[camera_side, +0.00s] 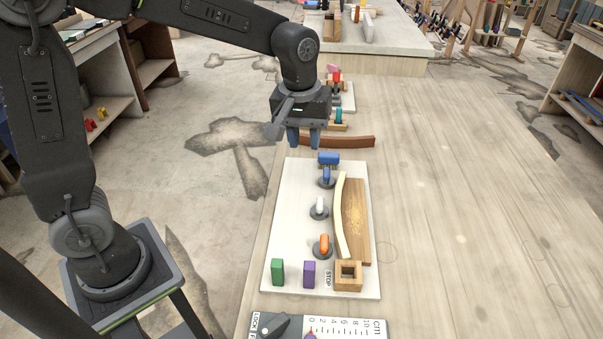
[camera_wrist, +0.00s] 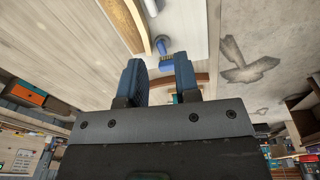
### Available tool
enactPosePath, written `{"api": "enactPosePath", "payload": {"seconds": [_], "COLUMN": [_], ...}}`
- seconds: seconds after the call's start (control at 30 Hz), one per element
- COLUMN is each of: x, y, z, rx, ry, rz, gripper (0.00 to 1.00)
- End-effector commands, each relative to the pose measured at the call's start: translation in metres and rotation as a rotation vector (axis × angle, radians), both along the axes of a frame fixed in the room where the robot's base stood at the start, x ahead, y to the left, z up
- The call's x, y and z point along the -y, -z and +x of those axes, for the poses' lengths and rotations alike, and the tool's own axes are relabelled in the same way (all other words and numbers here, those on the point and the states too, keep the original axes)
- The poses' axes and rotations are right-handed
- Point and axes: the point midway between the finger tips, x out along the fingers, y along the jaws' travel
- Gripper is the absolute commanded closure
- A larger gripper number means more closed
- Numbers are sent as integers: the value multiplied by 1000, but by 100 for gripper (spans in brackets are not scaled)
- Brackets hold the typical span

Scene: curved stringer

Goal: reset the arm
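My gripper (camera_side: 304,138) hangs above the far end of the white board (camera_side: 295,190), fingers pointing down. In the wrist view its two blue fingers (camera_wrist: 160,78) stand apart with nothing between them. The board carries a blue clamp (camera_side: 327,172), a white-handled clamp (camera_side: 319,208) and an orange-handled clamp (camera_side: 322,245). A pale curved strip (camera_side: 342,215) lies along a brown wooden block (camera_side: 356,220) on it. A dark brown curved strip (camera_side: 345,141) lies on the table just beyond the board, partly behind the gripper.
A green block (camera_side: 277,272), a purple block (camera_side: 309,274) and a square wooden stop (camera_side: 348,276) stand at the board's near edge. A scale plate (camera_side: 345,328) lies nearer. More fixtures (camera_side: 340,95) stand beyond the gripper. The table's right side (camera_side: 455,200) is clear.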

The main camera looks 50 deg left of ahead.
Motion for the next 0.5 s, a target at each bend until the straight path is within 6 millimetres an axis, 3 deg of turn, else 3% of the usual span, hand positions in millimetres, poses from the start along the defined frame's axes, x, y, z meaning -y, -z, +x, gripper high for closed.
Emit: {"api": "enactPosePath", "payload": {"seconds": [0.03, 0.2, 0.5], "x": [-5, -17, -30], "y": [-16, -45, -57], "z": [-16, -68, -151], "rx": [42, 153, 325], "ry": [48, 226, 509], "rz": [3, 35, 139], "gripper": [70, 70, 70]}}
